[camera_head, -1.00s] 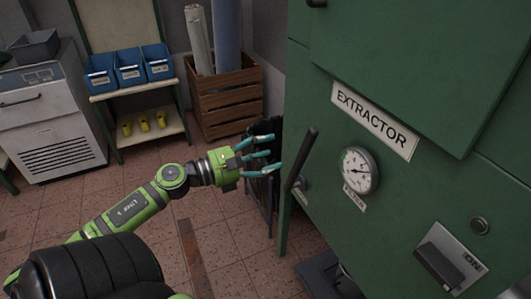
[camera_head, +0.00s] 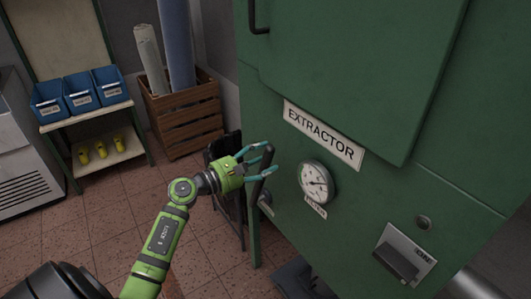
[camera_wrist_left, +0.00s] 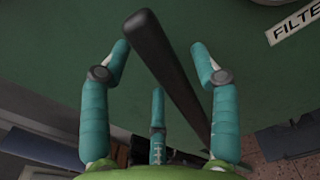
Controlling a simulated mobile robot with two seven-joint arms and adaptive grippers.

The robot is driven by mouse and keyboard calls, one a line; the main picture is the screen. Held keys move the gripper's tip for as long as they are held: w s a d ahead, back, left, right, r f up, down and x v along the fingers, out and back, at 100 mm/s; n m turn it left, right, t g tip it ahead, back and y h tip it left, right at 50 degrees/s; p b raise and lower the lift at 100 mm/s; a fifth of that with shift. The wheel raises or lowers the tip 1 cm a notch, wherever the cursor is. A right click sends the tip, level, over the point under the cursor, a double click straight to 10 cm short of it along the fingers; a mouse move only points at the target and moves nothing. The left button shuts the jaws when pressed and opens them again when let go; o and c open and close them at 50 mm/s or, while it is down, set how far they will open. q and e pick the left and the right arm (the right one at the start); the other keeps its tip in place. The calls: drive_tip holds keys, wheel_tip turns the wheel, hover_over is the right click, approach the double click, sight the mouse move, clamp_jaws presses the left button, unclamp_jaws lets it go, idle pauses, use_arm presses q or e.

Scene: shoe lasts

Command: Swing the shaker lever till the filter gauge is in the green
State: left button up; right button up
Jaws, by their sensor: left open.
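The dark shaker lever (camera_head: 259,186) sticks up from a pivot on the side of the green extractor cabinet. My left gripper (camera_head: 267,160) is open at the lever's upper part. In the left wrist view the lever (camera_wrist_left: 168,70) runs slantwise between the spread teal fingers (camera_wrist_left: 160,50), with no clear grip on it. The round filter gauge (camera_head: 316,182) is on the cabinet front, right of the lever. Its needle seems to point to the right; its coloured zones are too small to tell. My right gripper is out of view.
An EXTRACTOR sign (camera_head: 323,134) is above the gauge, and a grey COIN plate (camera_head: 404,255) is lower right. A wooden crate (camera_head: 183,118) with rolls and a shelf with blue bins (camera_head: 80,92) stand behind left. The tiled floor (camera_head: 100,225) is open at left.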

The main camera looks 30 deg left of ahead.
use_arm(q)
drive_tip(key=shift+w+d, duration=0.3)
drive_tip(key=shift+w, duration=0.35)
clamp_jaws()
drive_tip(key=shift+a, duration=0.1)
